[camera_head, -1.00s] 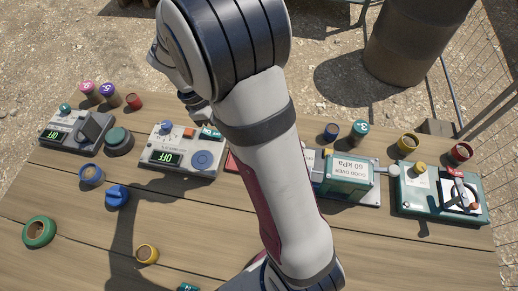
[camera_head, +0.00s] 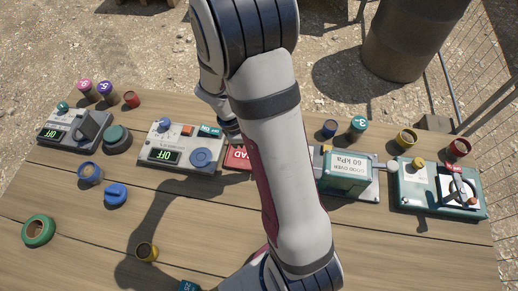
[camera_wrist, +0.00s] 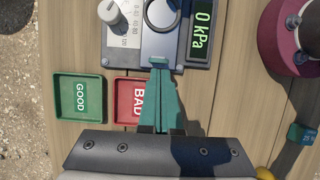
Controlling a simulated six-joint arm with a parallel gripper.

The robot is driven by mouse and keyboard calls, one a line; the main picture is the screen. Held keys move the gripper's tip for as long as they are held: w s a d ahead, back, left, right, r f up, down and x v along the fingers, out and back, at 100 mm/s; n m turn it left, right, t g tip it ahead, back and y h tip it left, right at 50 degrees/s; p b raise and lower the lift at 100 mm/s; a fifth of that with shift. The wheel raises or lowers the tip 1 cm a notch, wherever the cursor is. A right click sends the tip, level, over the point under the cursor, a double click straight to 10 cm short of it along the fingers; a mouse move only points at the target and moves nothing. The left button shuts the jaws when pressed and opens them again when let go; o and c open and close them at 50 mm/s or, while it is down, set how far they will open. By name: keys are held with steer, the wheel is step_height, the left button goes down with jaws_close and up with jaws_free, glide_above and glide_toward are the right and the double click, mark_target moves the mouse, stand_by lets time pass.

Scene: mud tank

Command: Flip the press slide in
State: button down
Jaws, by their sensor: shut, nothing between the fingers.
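In the wrist view, the press is a grey-blue unit with a 0 kPa display (camera_wrist: 202,32), a pale knob (camera_wrist: 110,12) and a scale plate. A dark block with a round ring (camera_wrist: 162,14) sits at its middle; I cannot tell for sure whether this is the slide. My gripper (camera_wrist: 159,68) is shut and empty, its teal fingertips at or over the press's near edge; contact is unclear. The fingers partly cover a red BAD tray (camera_wrist: 126,103). In the head view, my arm hides much of this area; the BAD tray (camera_head: 236,160) shows beside it.
A green GOOD tray (camera_wrist: 80,97) is left of the BAD tray. In the head view, OFF-display units (camera_head: 180,148) stand left; a 60 kPa sign block (camera_head: 345,172) and a green unit (camera_head: 415,195) stand right. Small pots line the back. The front planks have free room.

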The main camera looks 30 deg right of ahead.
steer(key=s+d, duration=0.6)
steer(key=shift+s+d, duration=0.1)
steer(key=w+a, duration=0.3)
steer(key=v, duration=1)
